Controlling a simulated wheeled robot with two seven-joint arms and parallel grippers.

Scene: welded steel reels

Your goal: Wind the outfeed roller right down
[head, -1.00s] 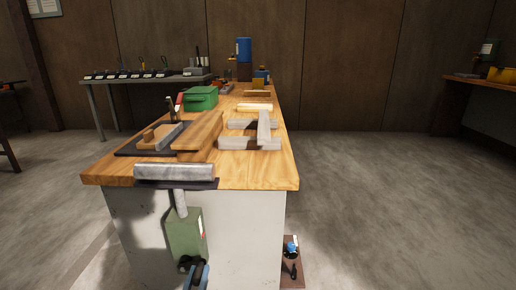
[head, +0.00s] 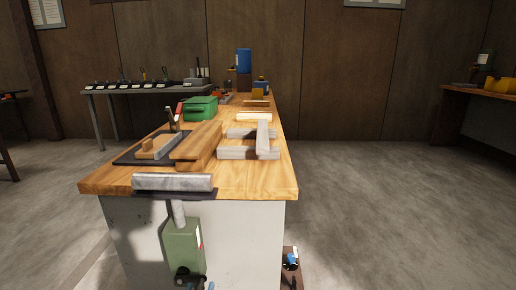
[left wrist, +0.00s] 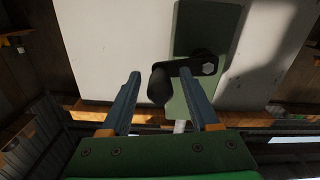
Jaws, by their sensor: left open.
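The outfeed roller (head: 172,182) is a grey metal cylinder at the bench's near edge, raised on a pale post (head: 178,213). The post comes out of a green housing (head: 184,245), also in the left wrist view (left wrist: 207,28). A black crank (head: 186,277) sits low on the housing. In the left wrist view, its arm runs from a hub at right to a dark knob (left wrist: 158,87). My left gripper (left wrist: 161,73) is open, with the knob appearing between its blue fingers; contact cannot be told. Only a bit of it shows at the head view's bottom edge (head: 211,286).
The wooden bench top (head: 245,183) holds wooden boards (head: 197,145), pale blocks (head: 247,153) and a green box (head: 200,108). The bench's white end panel (head: 245,240) is behind the housing. A blue-topped item (head: 291,260) stands low at right. The floor farther right is clear.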

